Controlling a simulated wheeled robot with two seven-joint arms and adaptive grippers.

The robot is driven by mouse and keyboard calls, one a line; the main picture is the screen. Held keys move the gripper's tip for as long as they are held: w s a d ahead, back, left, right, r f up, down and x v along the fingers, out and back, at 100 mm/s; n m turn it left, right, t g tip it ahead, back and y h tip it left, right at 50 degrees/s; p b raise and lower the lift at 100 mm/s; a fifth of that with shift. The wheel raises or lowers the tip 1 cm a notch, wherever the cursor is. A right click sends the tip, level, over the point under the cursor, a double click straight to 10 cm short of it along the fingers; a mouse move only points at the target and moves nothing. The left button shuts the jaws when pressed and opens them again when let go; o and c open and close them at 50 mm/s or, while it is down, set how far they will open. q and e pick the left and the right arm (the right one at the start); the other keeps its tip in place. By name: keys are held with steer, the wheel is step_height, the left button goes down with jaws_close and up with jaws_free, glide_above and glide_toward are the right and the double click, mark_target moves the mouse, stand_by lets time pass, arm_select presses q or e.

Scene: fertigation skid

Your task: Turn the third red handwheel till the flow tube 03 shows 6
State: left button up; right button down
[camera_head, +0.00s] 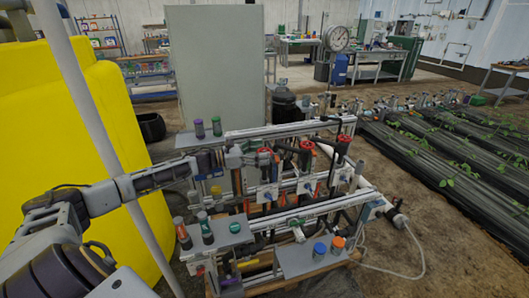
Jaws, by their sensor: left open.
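Three red handwheels stand in a row on the skid's frame. The first red handwheel (265,152) is at the left, the second red handwheel (307,144) is in the middle, and the third red handwheel (344,139) is at the right end. My left gripper (243,157) reaches in from the left and is open. It is close beside the first handwheel and well left of the third; I cannot tell if it touches anything. The flow tubes below the wheels are too small to read, so the value on tube 03 cannot be told. My right gripper is not in view.
A large yellow tank (85,150) fills the left. A grey cabinet (215,70) stands behind the skid. Blue and orange capped containers (319,250) sit on the front tray. Planted rows (450,150) lie right.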

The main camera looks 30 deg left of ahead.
arm_select(q)
steer(key=shift+w+d, duration=0.5)
steer(key=shift+w, duration=0.05)
steer(key=shift+c, duration=0.2)
steer(key=c, duration=1)
